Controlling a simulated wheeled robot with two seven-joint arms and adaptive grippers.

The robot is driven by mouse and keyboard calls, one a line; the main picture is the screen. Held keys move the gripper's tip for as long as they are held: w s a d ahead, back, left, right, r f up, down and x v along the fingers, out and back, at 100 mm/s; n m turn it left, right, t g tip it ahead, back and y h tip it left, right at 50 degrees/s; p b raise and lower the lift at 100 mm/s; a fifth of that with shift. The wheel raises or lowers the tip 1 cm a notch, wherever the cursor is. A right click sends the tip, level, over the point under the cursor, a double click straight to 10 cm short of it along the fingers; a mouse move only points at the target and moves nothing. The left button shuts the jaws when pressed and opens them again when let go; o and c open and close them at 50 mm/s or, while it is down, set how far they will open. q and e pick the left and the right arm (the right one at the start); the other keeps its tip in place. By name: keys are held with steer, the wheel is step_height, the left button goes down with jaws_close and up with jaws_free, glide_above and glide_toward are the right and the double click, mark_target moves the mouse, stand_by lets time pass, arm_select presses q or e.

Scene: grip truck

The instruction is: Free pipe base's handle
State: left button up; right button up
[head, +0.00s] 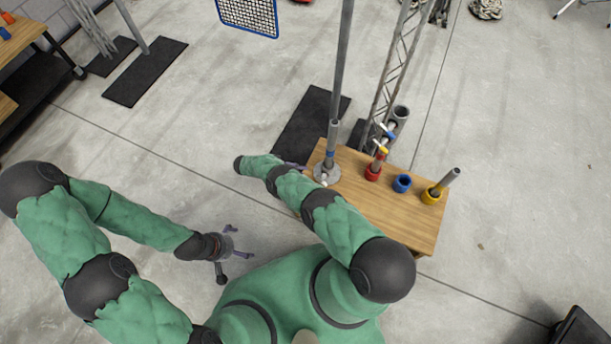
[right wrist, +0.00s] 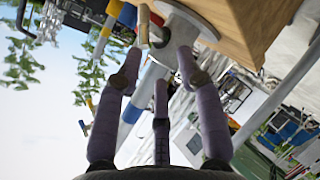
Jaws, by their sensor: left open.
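The pipe base (head: 326,173) is a round grey metal flange at the left end of the wooden table. A tall grey pipe (head: 342,70) with a blue band stands upright in it. In the right wrist view the base's flange (right wrist: 192,18) is at the top, and a pale, stubby handle (right wrist: 158,38) shows beside it. My right gripper (right wrist: 158,62) has its fingers spread on either side of the handle, with no clear contact. It is partly hidden in the head view (head: 293,165), just left of the base. My left gripper (head: 238,243) is open and empty, away from the table.
The wooden table (head: 395,225) also carries red (head: 373,172), blue (head: 402,184) and yellow (head: 432,194) cups, some holding pipes. A lattice truss (head: 400,55) and black mats (head: 308,118) are behind. The floor around my left gripper is clear.

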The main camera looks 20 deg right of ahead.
steer(key=w+r+n+t+y+p, duration=0.1)
steer(key=w+r+n+t+y, duration=0.15)
steer(key=w+t, duration=1.4)
steer(key=w+a+r+n+g+y+p, duration=0.1)
steer(key=w+a+r+n+g+y, duration=0.1)
steer(key=w+a+n+y, duration=0.7)
steer(key=s+a+g+y, duration=0.3)
steer(key=s+a+y, duration=0.1)
steer(key=s+a, duration=0.15)
steer(key=n+g+h+p, duration=0.2)
steer(key=n+g+h, duration=0.2)
steer(key=g+h, duration=0.45)
glide_toward(317, 177)
steer(key=shift+g+y, duration=0.5)
steer(key=shift+y, duration=0.4)
steer(key=b+x, duration=0.1)
steer(key=x, duration=0.2)
steer(key=d+b+x, duration=0.1)
steer(key=x, duration=0.2)
steer(key=w+b+x, duration=0.1)
steer(key=b+x, duration=0.1)
steer(key=x, duration=0.1)
steer(key=shift+d+r, duration=0.2)
steer(key=shift+d, duration=0.15)
